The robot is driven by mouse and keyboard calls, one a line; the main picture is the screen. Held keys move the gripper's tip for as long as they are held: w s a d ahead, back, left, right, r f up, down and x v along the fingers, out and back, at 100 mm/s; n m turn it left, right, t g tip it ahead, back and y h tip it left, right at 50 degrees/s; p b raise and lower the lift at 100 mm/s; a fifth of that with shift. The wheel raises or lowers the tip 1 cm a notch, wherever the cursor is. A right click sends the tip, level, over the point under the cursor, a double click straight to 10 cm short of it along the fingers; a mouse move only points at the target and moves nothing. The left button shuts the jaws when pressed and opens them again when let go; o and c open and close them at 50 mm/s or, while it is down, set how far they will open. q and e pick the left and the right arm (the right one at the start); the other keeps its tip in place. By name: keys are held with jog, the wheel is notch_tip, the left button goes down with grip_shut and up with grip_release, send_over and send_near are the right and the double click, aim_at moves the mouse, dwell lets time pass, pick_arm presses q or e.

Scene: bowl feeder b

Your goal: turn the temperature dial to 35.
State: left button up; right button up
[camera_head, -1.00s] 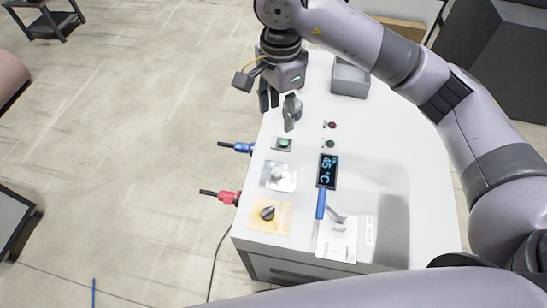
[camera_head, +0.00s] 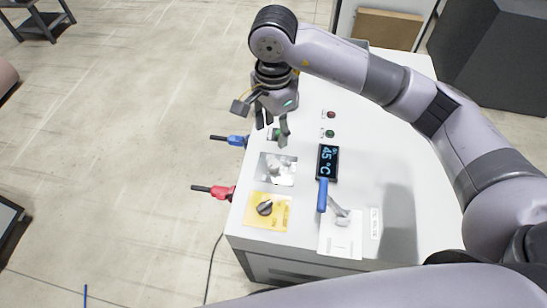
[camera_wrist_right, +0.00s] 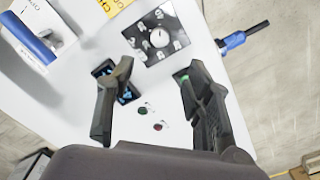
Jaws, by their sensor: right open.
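A round dial (camera_head: 277,168) sits on a shiny square plate on the white machine top; in the wrist view its pale knob (camera_wrist_right: 159,38) stands amid a ring of markings too small to read. The digital display (camera_head: 327,162) reads 45 °C; in the wrist view it is partly hidden behind a finger. My right gripper (camera_head: 273,132) is open and empty, above the machine top near the green button, just behind the dial. In the wrist view the dial lies beyond the spread fingertips (camera_wrist_right: 160,72), apart from them. My left gripper is not in view.
A yellow plate with a black rotary switch (camera_head: 265,208) lies in front of the dial. A blue-handled lever (camera_head: 323,195) stands to the right. Blue (camera_head: 236,140) and red (camera_head: 220,192) plugs stick out at the left edge. Red (camera_head: 331,115) and green (camera_head: 329,133) lights are behind the display.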

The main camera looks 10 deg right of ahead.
aim_at(273, 163)
notch_tip(273, 163, down, 12)
jog(key=p, duration=0.3)
jog(key=shift+r, duration=0.1)
jog(key=shift+f+p, duration=0.3)
jog(key=shift+f, duration=0.5)
jog(key=shift+c, duration=0.2)
grip_shut()
